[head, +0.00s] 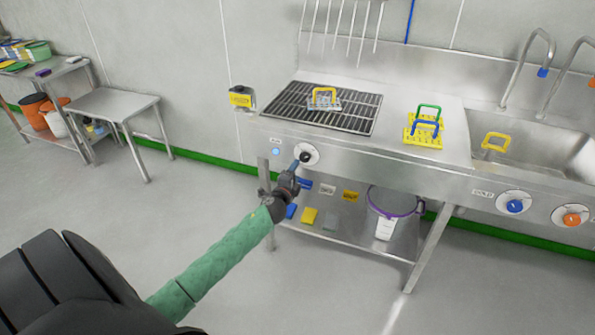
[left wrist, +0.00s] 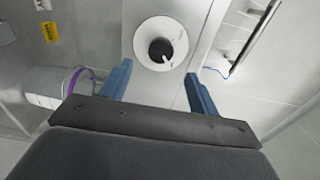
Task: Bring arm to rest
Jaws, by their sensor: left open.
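My left arm reaches from the lower left of the head view, in a green sleeve. Its gripper (head: 298,174) is in front of the steel counter's front panel, close to a black knob (head: 306,157) on a round white plate. In the left wrist view the two blue fingers (left wrist: 152,88) are apart with nothing between them. The black knob (left wrist: 160,50) on its white disc (left wrist: 147,28) shows beyond the fingertips, between them in the picture. My right gripper is not in view.
Blue (head: 515,206) and orange (head: 572,219) knobs sit at right. Below, a shelf (head: 345,236) carries a white bucket (head: 386,226). A small steel table (head: 112,102) stands left. The floor between is clear.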

